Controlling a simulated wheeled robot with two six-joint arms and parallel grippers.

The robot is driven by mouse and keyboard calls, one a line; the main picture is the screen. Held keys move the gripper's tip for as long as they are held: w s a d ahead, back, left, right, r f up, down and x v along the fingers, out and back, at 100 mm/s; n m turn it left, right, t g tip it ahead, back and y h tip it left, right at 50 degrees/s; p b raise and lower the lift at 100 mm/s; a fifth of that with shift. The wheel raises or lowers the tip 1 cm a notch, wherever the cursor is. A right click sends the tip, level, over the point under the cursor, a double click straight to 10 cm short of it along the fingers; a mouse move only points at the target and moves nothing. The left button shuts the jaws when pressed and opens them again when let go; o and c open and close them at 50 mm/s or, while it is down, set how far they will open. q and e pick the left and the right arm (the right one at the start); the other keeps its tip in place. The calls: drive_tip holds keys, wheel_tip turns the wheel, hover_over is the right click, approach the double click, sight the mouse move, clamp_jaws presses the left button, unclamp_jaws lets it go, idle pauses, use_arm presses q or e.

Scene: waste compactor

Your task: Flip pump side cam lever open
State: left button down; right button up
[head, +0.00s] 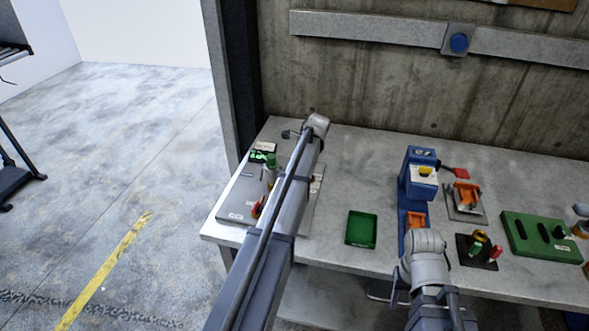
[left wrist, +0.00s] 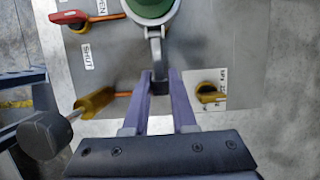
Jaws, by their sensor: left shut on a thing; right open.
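A grey cam lever (left wrist: 154,50) hangs from a grey collar around a green cap (left wrist: 150,8) in the left wrist view. My left gripper (left wrist: 162,82) is shut on the lever's lower end, its two fingers either side of it. In the head view the green fitting (head: 270,161) stands on the grey pump panel (head: 236,208) at the left end of the bench. My left arm covers part of the panel there, and I cannot make out the lever. My right gripper (head: 427,262) is open and low at the bench's front edge, its fingertips hard to see.
Beside the lever are a red handle (left wrist: 80,16) near OPEN and SHUT labels and yellow handles (left wrist: 95,102), (left wrist: 208,94). A green tray (head: 361,228), a blue machine (head: 421,158) and a green block (head: 541,237) stand along the bench. Bare bench lies behind the tray.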

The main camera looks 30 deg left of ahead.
use_arm(q)
drive_tip(key=shift+r+h+p, duration=0.35)
drive_tip(key=shift+h+p, duration=0.1)
drive_tip(key=shift+h, duration=0.25)
drive_tip(key=c, duration=0.7)
unclamp_jaws()
drive_tip(key=p+v, duration=0.7)
drive_tip(key=shift+s+r+p, duration=0.1)
drive_tip(key=shift+r+p, duration=0.3)
drive_tip(key=shift+r, duration=0.05)
